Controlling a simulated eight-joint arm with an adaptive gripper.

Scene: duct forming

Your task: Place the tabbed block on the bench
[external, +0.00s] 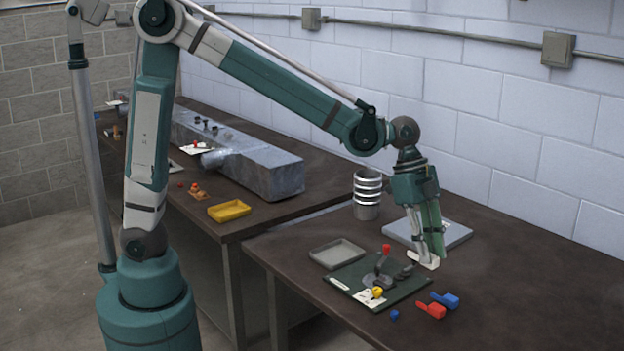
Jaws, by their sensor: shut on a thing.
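My gripper (428,250) points down over the right bench (520,300), near the back right corner of a dark green board. It is shut on a small cream-white block (421,261). The fingers hide part of this block, and I cannot make out a tab on it. I also cannot tell whether it touches the surface below. A red piece (431,309) and a blue piece (446,299), each with a narrow end sticking out, lie on the bench in front of the gripper.
A small blue piece (395,315) lies in front. The bench's right side is clear.

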